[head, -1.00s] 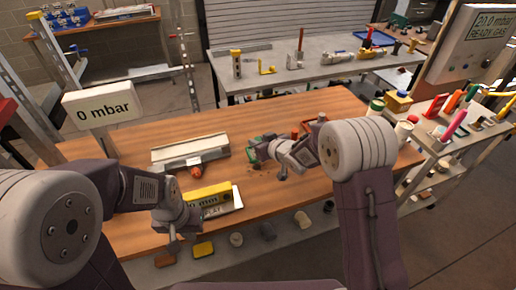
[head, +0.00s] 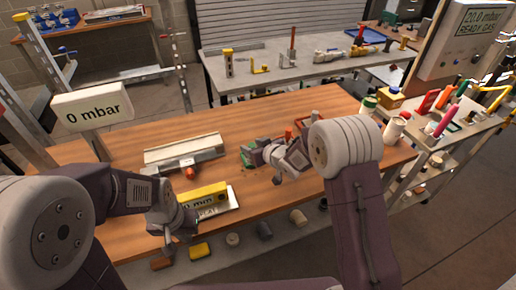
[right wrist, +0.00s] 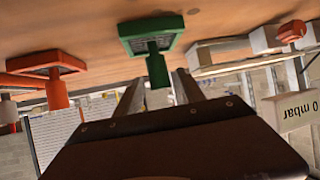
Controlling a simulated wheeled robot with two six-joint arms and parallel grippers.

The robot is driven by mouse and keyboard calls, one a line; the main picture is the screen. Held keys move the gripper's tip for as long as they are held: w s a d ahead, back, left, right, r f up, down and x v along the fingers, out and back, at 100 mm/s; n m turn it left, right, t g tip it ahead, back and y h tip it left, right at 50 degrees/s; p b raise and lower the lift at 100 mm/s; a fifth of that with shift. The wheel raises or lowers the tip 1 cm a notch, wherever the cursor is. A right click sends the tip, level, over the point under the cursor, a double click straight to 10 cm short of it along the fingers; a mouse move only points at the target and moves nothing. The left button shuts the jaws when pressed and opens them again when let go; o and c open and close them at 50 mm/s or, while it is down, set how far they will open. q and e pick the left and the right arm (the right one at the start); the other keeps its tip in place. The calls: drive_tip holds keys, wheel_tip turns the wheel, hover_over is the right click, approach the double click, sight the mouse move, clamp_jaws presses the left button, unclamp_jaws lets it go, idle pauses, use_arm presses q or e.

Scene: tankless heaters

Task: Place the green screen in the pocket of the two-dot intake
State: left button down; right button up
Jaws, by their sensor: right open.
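The green screen (right wrist: 152,40), a square frame with dark mesh and a stub handle, is near my right gripper (right wrist: 160,88). In the right wrist view, its handle points toward the space between the open fingers; I cannot tell whether they touch it. In the head view only a green sliver (head: 246,157) shows beside my right gripper (head: 262,160). My left gripper (head: 168,240) is low at the table's front edge by a yellow bar; its jaw opening is unclear. A long grey-white unit (head: 183,150) with an orange knob lies left of the screen. I cannot make out dots marking an intake.
A red-orange screen (right wrist: 45,68) stands beside the green one. The yellow bar (head: 204,194) and a white printed plate (head: 218,206) lie at the front of the wooden table (head: 120,165). A "0 mbar" sign (head: 92,107) stands at left. A cluttered side shelf (head: 445,140) is at right.

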drive_tip(key=v, duration=1.2)
drive_tip(key=s+d+f+m+h, duration=0.1)
drive_tip(key=d, duration=0.1)
drive_tip(key=s+d+f+m+g+h, duration=0.1)
drive_tip(key=s+d+f+h, duration=0.1)
drive_tip(key=d, duration=0.1)
drive_tip(key=s+d+f+m+g+h, duration=0.1)
drive_tip(key=d, duration=0.1)
drive_tip(key=shift+s+d+f+p, duration=0.25)
drive_tip(key=shift+d+f+p, duration=0.05)
drive_tip(key=shift+d+f, duration=0.1)
drive_tip(key=s+d+f+m+g+h, duration=0.1)
drive_tip(key=s+g, duration=0.2)
drive_tip(key=s, duration=0.5)
drive_tip(key=s+d+f+m+g, duration=0.2)
drive_tip(key=s+g, duration=0.2)
drive_tip(key=s, duration=0.4)
drive_tip(key=shift+s+d+f+h, duration=0.15)
drive_tip(key=shift+s+f+h, duration=0.1)
drive_tip(key=shift+s+h, duration=0.15)
drive_tip(key=shift+o, duration=0.4)
drive_tip(key=shift+s, duration=0.15)
